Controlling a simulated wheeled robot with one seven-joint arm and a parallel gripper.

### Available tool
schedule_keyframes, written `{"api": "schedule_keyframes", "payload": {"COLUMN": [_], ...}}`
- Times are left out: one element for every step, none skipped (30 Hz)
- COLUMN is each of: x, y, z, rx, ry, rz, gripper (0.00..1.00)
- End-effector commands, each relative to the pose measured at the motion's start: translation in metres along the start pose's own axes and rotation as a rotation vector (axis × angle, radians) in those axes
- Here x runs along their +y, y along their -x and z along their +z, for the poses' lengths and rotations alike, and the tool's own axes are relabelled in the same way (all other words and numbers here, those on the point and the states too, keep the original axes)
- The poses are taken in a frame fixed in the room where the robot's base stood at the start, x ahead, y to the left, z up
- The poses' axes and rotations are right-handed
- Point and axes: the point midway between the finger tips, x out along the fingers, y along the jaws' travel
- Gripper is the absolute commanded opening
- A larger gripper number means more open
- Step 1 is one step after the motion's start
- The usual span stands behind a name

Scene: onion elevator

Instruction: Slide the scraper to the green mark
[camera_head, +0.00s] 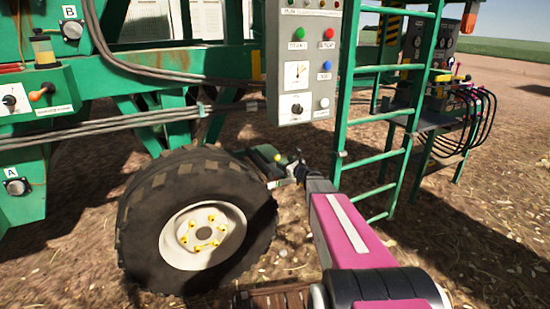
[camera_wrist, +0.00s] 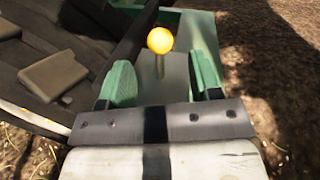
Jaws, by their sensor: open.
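My gripper (camera_wrist: 163,66) is open in the wrist view, with its two green fingers apart. A yellow ball knob (camera_wrist: 160,40) on a thin stem stands between and just beyond the fingers, and I see no clear contact. Behind it is a green metal part (camera_wrist: 199,32). In the head view my gripper (camera_head: 284,170) is small, beside the big tyre, and the yellow knob (camera_head: 278,157) is a tiny dot there. The knob may belong to the scraper, but I cannot tell. I cannot make out a green mark.
The large black tyre (camera_head: 150,222) stands left of my gripper. A green ladder (camera_head: 347,100) rises just right of it. A grey control box (camera_head: 300,65) hangs above. Cables and levers (camera_head: 460,100) are at the far right. Bare straw-strewn ground (camera_head: 480,235) lies open at right.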

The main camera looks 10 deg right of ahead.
Motion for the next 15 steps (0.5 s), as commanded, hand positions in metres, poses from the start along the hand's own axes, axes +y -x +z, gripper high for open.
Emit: {"api": "schedule_keyframes", "payload": {"x": [-0.002,-0.002,-0.001,-0.001,-0.001,-0.002,-0.002,-0.002,-0.001,-0.001,-0.001,-0.001,-0.001,-0.001,0.0], "y": [-0.011,-0.016,-0.024,-0.029,-0.035,-0.042,-0.048,-0.053,-0.06,-0.064,-0.068,-0.073,-0.076,-0.078,-0.08], "z": [-0.001,-0.001,-0.001,-0.001,-0.001,-0.001,-0.001,-0.001,-0.001,-0.001,-0.001,-0.001,-0.001,-0.001,-0.001], "rx": [-0.001,-0.001,-0.001,-0.001,-0.001,-0.001,-0.001,-0.001,0.0,0.0,0.0,0.0,0.0,0.0,0.0], "ry": [0.001,0.001,0.001,0.001,0.001,0.001,0.001,0.001,0.001,0.001,0.001,0.001,0.001,0.001,0.001], "rz": [0.001,0.001,0.001,0.001,0.002,0.002,0.001,0.001,0.001,0.001,0.001,0.001,0.001,0.001,0.001], "gripper": [0.58,0.58,0.58,0.58,0.58,0.58,0.58,0.58,0.58,0.58,0.58,0.58,0.58,0.58,0.58]}}
